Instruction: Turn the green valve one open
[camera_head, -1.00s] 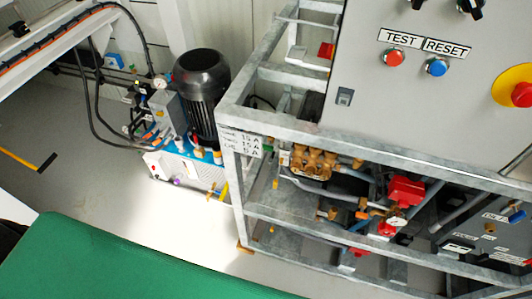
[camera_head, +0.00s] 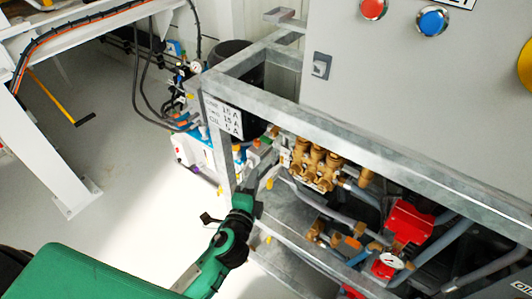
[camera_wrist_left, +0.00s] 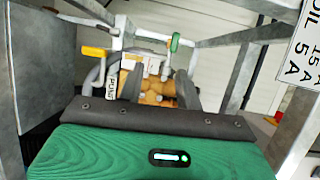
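A small green valve handle (camera_wrist_left: 174,43) stands upright ahead of my left gripper in the left wrist view, above and right of the fingers and apart from them. A yellow handle (camera_wrist_left: 94,52) is on the same pipework, to the left. My left gripper (camera_head: 260,176) reaches into the frame's left end in the head view. Its fingers (camera_wrist_left: 150,82) look spread and empty in the wrist view, with the brass pump (camera_wrist_left: 148,92) behind them. The brass pump also shows in the head view (camera_head: 316,164). My right gripper is not in view.
Galvanised frame bars (camera_head: 330,128) surround the pipework closely. A label plate (camera_head: 222,116) hangs at the frame's left corner. A red component (camera_head: 408,220) and pipes lie to the right. Bare floor (camera_head: 140,165) is free to the left.

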